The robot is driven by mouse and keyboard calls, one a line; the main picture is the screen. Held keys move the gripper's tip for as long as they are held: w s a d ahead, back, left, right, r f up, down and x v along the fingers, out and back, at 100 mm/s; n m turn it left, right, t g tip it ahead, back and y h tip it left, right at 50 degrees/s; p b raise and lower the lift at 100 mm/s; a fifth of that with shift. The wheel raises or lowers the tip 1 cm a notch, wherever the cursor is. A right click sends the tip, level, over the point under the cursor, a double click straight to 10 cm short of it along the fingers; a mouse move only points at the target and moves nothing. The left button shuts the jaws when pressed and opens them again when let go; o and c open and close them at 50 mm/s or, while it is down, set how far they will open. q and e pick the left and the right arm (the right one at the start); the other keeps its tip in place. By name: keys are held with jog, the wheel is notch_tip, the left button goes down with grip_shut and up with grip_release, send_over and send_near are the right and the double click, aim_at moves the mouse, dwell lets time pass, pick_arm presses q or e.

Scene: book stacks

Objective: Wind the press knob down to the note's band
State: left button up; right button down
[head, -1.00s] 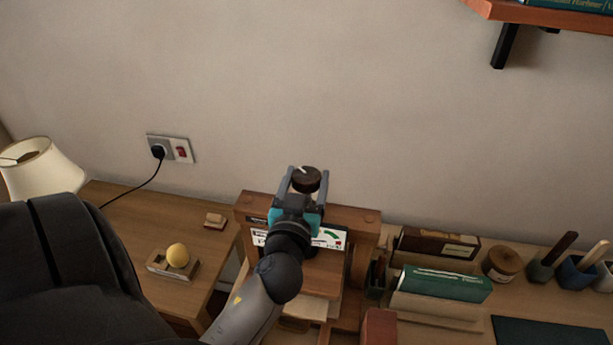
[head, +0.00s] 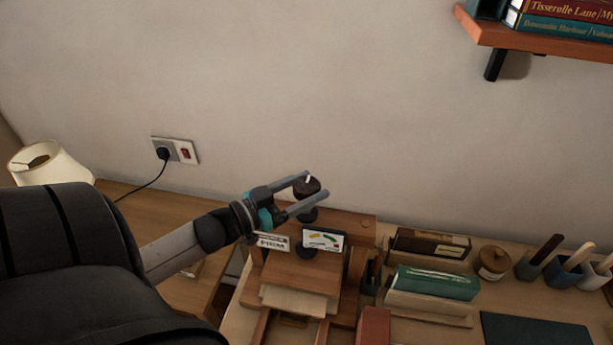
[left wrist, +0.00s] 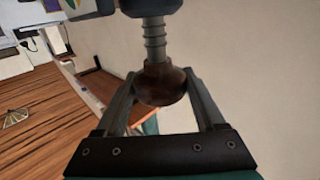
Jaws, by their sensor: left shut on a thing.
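The dark brown round press knob (head: 306,188) with a white mark sits on top of the wooden press (head: 352,226). My left gripper (head: 314,184) comes in from the left with one finger on each side of the knob and is shut on it. In the left wrist view the knob (left wrist: 160,85) is between the fingers, with a threaded screw (left wrist: 154,40) along its axis. A gauge card (head: 323,240) with green, yellow and red marks stands on the press front, beside a white lettered label (head: 272,242). The note's band cannot be read. My right gripper is not in view.
Right of the press are a green book (head: 435,283), a brown box (head: 430,243), a jar (head: 492,262) and several cups. A lamp (head: 48,165) and wall socket (head: 175,151) are at left. A bookshelf (head: 530,34) juts out at upper right.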

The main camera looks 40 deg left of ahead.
pick_arm(q)
jog(key=shift+w+r+m+h, duration=0.15)
jog(key=shift+r+m+h, duration=0.35)
jog(key=shift+h, duration=0.2)
jog(key=o, duration=1.4)
jog(key=shift+f, duration=0.2)
jog(key=shift+c, duration=0.2)
jog(key=shift+f, duration=0.1)
jog(key=shift+v, duration=0.8)
jog(key=v, duration=1.4)
jog(key=shift+r, duration=0.3)
